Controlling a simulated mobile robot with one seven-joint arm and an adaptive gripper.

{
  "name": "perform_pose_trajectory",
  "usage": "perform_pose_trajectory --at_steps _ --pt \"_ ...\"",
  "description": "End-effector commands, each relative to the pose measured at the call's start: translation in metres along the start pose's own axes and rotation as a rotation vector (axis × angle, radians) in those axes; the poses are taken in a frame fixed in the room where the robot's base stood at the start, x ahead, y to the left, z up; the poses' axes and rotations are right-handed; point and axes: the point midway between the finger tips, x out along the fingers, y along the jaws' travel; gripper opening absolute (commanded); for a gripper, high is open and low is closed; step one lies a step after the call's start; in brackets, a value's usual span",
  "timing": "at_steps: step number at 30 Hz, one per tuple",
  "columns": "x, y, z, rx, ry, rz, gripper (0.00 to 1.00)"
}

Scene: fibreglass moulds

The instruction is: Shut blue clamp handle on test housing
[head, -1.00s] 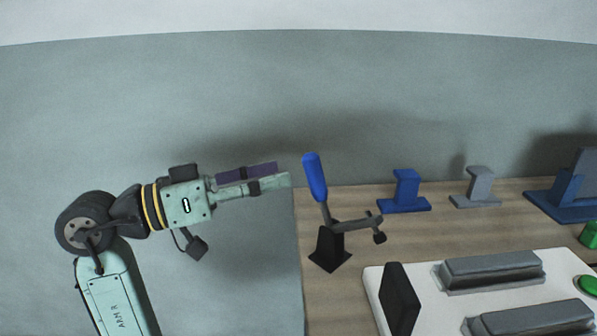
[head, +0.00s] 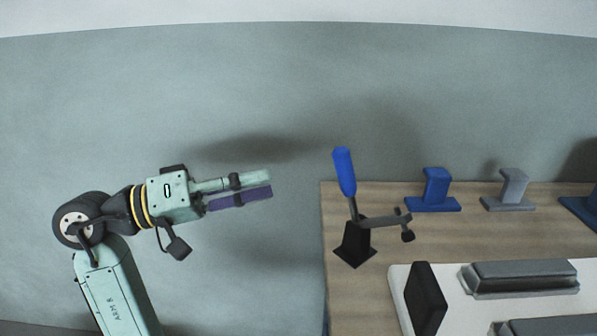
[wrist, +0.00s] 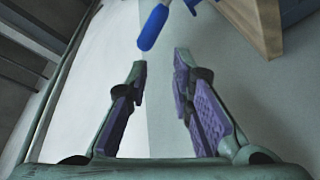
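The blue clamp handle (head: 344,172) stands nearly upright, tilted slightly left, on the dark clamp (head: 355,243) at the table's left end. The clamp's arm (head: 384,221) reaches out to the right with a dark pad at its tip. My gripper (head: 271,184) is left of the handle, at about its height in the picture, with a clear gap between them. In the wrist view my gripper (wrist: 160,66) has its two purple-padded fingers apart with nothing between them. The blue handle (wrist: 153,27) shows beyond the fingertips there.
The wooden table (head: 340,300) bears a white panel (head: 398,275) with a black upright plate (head: 425,298) and grey blocks (head: 520,277). A blue stand (head: 436,188) and a grey stand (head: 513,187) are behind. The space left of the table is free.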

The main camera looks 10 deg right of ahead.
Motion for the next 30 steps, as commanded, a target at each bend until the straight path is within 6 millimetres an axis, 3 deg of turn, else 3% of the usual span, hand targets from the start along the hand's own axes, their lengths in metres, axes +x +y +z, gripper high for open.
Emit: perform_pose_trajectory --at_steps 6,12,20,30 --pt "-0.021 -0.026 -0.004 -0.645 0.034 0.035 0.05" --pt "-0.032 -0.038 -0.006 -0.991 0.045 0.066 0.0" --pt "-0.016 -0.038 -0.007 -1.06 0.041 0.072 0.0" --pt "0.055 -0.035 -0.013 -1.058 0.04 0.072 0.0"
